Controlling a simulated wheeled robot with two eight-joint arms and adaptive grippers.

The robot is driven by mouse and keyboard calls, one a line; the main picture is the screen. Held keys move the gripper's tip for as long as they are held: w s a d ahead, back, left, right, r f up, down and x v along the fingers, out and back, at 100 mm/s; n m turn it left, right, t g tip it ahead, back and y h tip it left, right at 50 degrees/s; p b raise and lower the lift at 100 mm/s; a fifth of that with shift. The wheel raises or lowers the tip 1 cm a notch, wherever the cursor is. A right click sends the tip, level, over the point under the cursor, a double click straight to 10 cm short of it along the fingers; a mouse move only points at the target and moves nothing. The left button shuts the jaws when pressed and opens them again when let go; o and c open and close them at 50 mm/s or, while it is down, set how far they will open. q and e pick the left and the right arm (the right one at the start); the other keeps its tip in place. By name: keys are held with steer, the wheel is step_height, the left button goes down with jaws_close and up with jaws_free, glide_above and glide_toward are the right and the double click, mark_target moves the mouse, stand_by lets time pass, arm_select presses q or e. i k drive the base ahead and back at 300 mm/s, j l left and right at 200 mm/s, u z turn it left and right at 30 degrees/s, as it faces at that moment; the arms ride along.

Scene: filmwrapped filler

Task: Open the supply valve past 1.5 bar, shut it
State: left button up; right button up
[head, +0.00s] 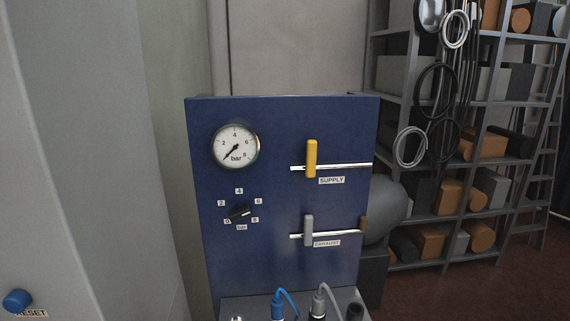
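The supply valve (311,158) has a yellow handle standing upright, across its horizontal pipe, above the SUPPLY label (331,180). The pressure gauge (235,146) is a round white dial at the upper left of the blue panel (270,195). Its needle points down-left, near the zero end of the scale. The exhaust valve (308,230) has a grey handle, also upright across its pipe. A black knob (240,214) sits below the gauge in a ring of numbers in bar; its exact setting is hard to read. Neither gripper shows in the head view.
A grey ledge with a blue plug (278,309) and a grey plug (318,301) juts out under the panel. A blue RESET button (17,300) is at lower left. A shelf rack (450,210) with hanging cables stands at right. The space before the panel is clear.

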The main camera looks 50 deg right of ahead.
mark_target(311, 144)
steer(key=z, duration=1.95)
steer(key=i+j+z, duration=0.1)
steer(key=i+j, duration=0.15)
steer(key=i, duration=0.05)
